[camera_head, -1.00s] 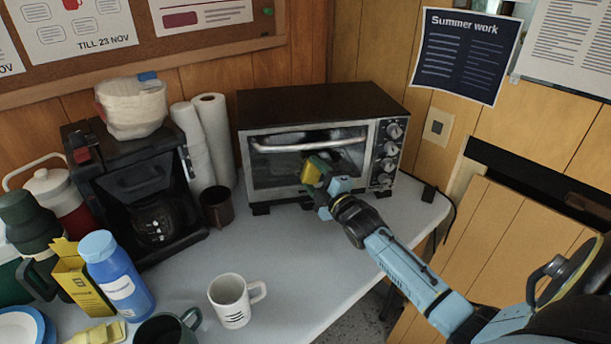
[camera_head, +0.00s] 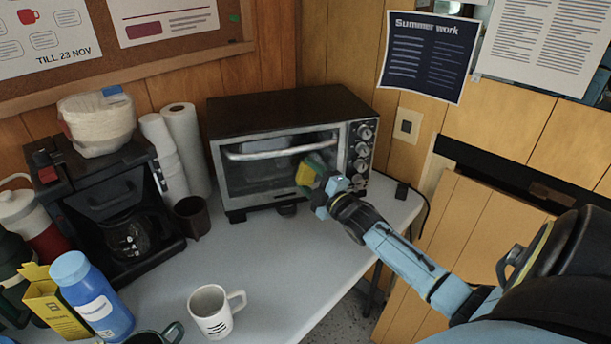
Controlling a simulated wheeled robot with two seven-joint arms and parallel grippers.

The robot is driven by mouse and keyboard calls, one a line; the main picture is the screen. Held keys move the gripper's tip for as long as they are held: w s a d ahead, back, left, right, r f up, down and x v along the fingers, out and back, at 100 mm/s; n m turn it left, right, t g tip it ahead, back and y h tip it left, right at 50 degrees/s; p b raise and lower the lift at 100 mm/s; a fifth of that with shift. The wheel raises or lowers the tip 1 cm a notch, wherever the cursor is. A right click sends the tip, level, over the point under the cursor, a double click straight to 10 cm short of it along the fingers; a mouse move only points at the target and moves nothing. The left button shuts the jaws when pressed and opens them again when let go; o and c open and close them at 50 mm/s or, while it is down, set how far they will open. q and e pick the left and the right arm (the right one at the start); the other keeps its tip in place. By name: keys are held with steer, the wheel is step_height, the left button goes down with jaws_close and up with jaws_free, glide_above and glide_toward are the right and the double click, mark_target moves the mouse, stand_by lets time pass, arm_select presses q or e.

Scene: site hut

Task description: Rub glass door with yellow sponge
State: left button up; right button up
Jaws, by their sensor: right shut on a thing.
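The toaster oven with its glass door (camera_head: 262,173) stands at the back of the table, door shut, silver handle across the top. My right gripper (camera_head: 322,184) is shut on the yellow sponge (camera_head: 305,174), which has a green side. The sponge is at the right part of the glass, below the handle; I cannot tell for certain whether it touches the glass. The gripper hides part of the door's lower right. My left gripper is not in view.
A black coffee maker (camera_head: 103,199), paper rolls (camera_head: 184,140) and a dark brown mug (camera_head: 191,217) stand left of the oven. A white mug (camera_head: 212,312) and a blue bottle (camera_head: 93,297) stand in front. The table (camera_head: 270,262) before the oven is clear.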

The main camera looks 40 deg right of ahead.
steer(key=shift+w+a+p, duration=0.15)
steer(key=shift+w+a, duration=0.45)
steer(key=shift+a, duration=0.65)
steer(key=shift+w+a+p, duration=0.2)
steer(key=shift+w+a, duration=0.35)
steer(key=shift+a, duration=0.65)
steer(key=shift+w+a+p, duration=0.15)
steer(key=shift+w+a, duration=0.45)
steer(key=shift+a, duration=0.65)
steer(key=shift+a, duration=0.15)
steer(key=shift+w+a, duration=0.45)
steer(key=shift+a, duration=0.35)
steer(key=shift+w+a, duration=0.45)
steer(key=shift+a, duration=0.35)
steer(key=shift+r, duration=0.1)
steer(key=shift+s+a+p, duration=0.3)
steer(key=shift+s+p, duration=0.05)
steer(key=shift+s, duration=0.05)
steer(key=p, duration=0.3)
glide_toward(254, 176)
steer(key=shift+w+a+r, duration=0.2)
steer(key=shift+a, duration=0.35)
steer(key=shift+w+a+r, duration=0.15)
steer(key=shift+a, duration=0.4)
